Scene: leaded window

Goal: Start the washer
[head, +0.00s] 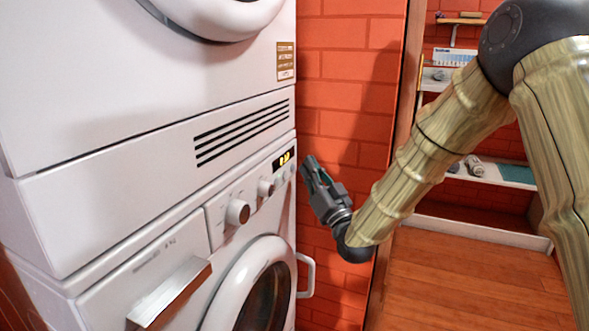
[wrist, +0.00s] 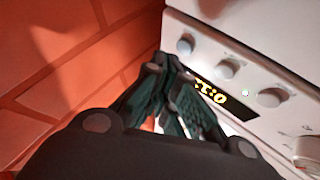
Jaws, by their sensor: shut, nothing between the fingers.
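The washer (head: 150,270) is the lower white machine of a stack. Its control panel has a large knob (head: 238,212), smaller knobs (head: 266,187) and a lit yellow display (head: 285,158). The round door (head: 247,280) looks closed, with a pale handle (head: 308,275) at its right. My gripper (head: 307,165) is shut and empty, just right of the panel's right end. In the wrist view my gripper (wrist: 167,78) points toward the panel's edge, left of the display (wrist: 208,92). Contact cannot be told.
Another white machine (head: 110,80) sits above, with a vent grille (head: 242,132). An orange-red brick wall (head: 345,75) stands close on the right, behind my gripper. A drawer-like flap (head: 170,294) juts out lower left. Open wooden floor (head: 460,275) and shelves (head: 490,172) lie beyond.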

